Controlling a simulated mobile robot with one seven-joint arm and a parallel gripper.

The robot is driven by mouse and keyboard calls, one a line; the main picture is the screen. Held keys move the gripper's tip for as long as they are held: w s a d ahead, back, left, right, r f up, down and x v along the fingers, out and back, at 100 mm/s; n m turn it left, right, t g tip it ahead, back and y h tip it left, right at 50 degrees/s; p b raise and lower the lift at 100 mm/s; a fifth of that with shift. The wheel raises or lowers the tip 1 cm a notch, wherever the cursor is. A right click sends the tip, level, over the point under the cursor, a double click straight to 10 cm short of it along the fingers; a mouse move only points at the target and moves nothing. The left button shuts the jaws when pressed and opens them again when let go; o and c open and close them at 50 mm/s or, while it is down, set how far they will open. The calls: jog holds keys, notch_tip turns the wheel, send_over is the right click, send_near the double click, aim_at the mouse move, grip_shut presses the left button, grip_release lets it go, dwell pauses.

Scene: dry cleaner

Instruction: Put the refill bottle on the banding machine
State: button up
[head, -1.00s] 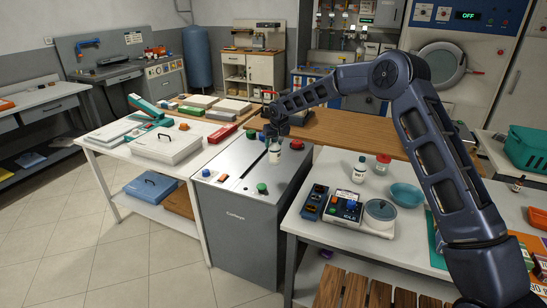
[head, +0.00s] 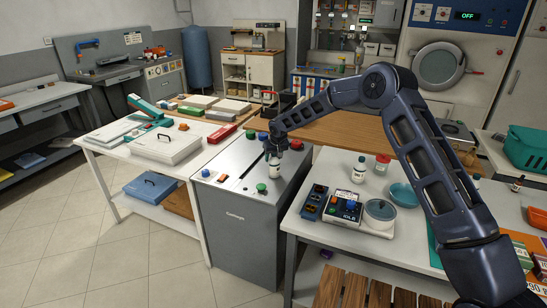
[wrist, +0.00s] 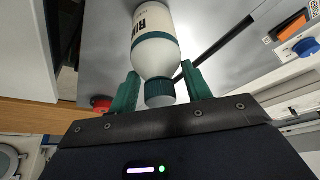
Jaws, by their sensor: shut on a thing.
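The refill bottle (head: 274,169) is white with a dark teal cap. It is upright over the top of the grey banding machine (head: 240,235), near its right side. Whether its base touches the machine top, I cannot tell. My gripper (head: 275,150) is above it, shut on the bottle by its cap end. In the wrist view the bottle (wrist: 156,45) shows between the green fingers of the gripper (wrist: 160,88), with its label partly visible.
A red button (head: 297,144) and a green button (head: 261,188) stand on the machine top near the bottle. A second white bottle (head: 359,172) stands on the right table, beside a control box and bowl. A white case (head: 166,147) lies on the left table.

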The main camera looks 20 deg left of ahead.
jog(key=shift+f, duration=0.1)
jog(key=o, duration=1.5)
jog(key=v, duration=1.2)
